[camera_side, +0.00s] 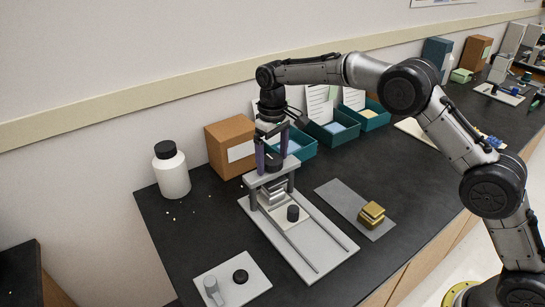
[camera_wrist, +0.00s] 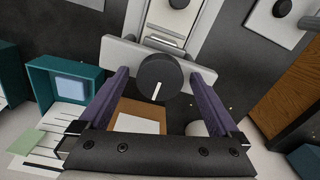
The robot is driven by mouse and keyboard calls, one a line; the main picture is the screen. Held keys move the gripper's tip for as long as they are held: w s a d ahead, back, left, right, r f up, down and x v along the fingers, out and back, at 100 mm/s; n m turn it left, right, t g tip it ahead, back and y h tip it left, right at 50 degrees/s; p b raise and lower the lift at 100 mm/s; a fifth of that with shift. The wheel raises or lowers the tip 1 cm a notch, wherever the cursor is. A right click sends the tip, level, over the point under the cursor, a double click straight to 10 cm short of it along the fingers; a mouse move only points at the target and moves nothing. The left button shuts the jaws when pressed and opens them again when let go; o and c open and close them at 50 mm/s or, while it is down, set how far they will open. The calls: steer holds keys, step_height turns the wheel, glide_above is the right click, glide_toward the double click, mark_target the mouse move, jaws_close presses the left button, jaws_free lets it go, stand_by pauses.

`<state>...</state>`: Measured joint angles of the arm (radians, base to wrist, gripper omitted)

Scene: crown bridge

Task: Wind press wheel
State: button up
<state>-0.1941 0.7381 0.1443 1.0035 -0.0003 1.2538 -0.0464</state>
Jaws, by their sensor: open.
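The press wheel is a black round knob (camera_wrist: 160,82) with a white mark on its face, on the press's light crossbar (camera_wrist: 112,52). In the side view the wheel (camera_side: 273,164) sits on top of the grey press frame (camera_side: 286,178). My gripper (camera_side: 272,160) points down over it. Its two purple fingers are open and stand on either side of the wheel, as the wrist view of my gripper (camera_wrist: 163,76) also shows. Gaps show between fingers and wheel in the wrist view. The press stands on a pale base plate (camera_side: 325,232) with two rails and a dark knob (camera_side: 293,213).
A brown box (camera_side: 222,142), a white bottle (camera_side: 172,175) and teal bins (camera_side: 325,138) stand behind the press. A gold block (camera_side: 372,213) lies on a grey plate to the right. A pale plate (camera_side: 254,287) with a dark knob is at the front left.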

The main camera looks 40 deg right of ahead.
mark_target(273, 158)
step_height(273, 158, up, 14)
stand_by(0.6)
steer(key=shift+d, duration=0.1)
